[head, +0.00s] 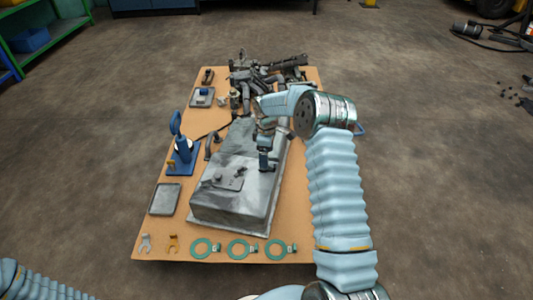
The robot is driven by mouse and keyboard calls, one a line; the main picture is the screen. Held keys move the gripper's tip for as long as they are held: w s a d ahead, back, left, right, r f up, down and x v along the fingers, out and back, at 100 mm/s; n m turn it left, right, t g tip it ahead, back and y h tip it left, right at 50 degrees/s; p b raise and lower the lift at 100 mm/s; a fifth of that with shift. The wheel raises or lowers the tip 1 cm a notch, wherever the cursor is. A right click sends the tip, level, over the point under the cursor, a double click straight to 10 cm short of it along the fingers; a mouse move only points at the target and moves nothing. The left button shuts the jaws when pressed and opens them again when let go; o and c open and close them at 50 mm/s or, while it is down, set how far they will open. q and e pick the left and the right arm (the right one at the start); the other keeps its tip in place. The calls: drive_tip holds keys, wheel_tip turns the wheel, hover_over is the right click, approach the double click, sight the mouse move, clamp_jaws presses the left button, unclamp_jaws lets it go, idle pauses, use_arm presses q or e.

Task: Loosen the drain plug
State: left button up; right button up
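A grey, worn metal tank (236,196) lies on a brown board, its long side running away from me. A small plate with a fitting (224,178) sits on its top near the front. My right gripper (265,167) points down at the tank's upper right part, seemingly at or just above the surface. Its fingertips are too small to tell whether they are open or shut. I cannot make out the drain plug; the gripper may hide it. Only a piece of my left arm shows at the lower left; its gripper is out of view.
The concrete floor around is mostly clear; a green shelf (45,35) stands far left.

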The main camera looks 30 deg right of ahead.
drive_tip(key=shift+r, duration=0.25)
wheel_tip(320, 180, up, 13)
drive_tip(key=p, duration=0.2)
drive_tip(key=shift+r, duration=0.15)
